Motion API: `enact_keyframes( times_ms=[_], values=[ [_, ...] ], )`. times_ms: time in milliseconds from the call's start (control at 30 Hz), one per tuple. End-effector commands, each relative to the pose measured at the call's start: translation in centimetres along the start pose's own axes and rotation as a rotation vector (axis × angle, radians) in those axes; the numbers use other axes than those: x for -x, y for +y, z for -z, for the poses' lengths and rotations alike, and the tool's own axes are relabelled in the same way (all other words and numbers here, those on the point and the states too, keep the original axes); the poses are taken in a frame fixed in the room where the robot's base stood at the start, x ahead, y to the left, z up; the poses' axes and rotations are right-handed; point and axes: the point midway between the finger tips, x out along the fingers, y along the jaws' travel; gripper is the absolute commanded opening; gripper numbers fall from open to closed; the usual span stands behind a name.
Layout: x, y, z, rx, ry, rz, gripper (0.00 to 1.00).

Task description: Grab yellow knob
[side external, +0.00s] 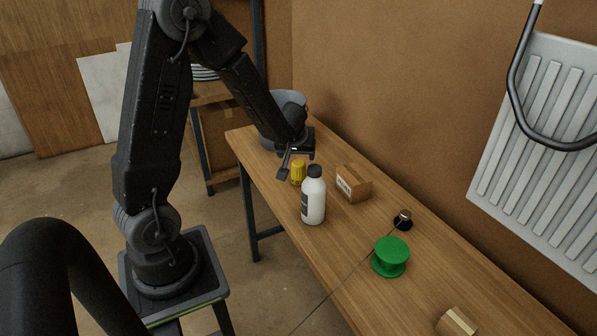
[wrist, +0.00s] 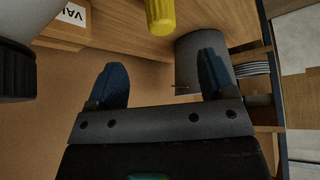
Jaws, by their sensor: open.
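The yellow knob (side external: 298,173) stands on the wooden table (side external: 345,262) near its far end, just behind a white bottle. In the wrist view the yellow knob (wrist: 160,15) is at the top centre, partly cut off by the frame edge, beyond my fingertips. My gripper (side external: 297,165) is open and reaches down close to the knob in the side view. In the wrist view the two dark blue fingers of my gripper (wrist: 162,80) are spread wide with nothing between them. The knob is not between the fingers.
The white bottle (side external: 314,199) with a dark cap stands very close in front of the knob. A cardboard box (side external: 354,183) is to the right. A green spool (side external: 391,257) and a small dark object (side external: 403,219) lie nearer. A grey bucket (wrist: 188,62) stands behind the knob.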

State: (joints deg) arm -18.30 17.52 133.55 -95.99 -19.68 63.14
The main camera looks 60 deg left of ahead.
Motion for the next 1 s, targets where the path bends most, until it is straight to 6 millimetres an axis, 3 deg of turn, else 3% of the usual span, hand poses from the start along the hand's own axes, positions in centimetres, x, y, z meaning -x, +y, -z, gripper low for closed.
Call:
enact_keyframes(
  times_ms=[500, 767, 1000],
  values=[
    [-7.0, 0.0, 0.0, 0.002, -0.003, 0.0, 0.76],
    [-8.6, 0.0, 0.1, 0.002, -0.002, -0.002, 0.76],
    [-11.9, -0.2, 0.9, 0.002, -0.003, -0.001, 0.76]
  ],
)
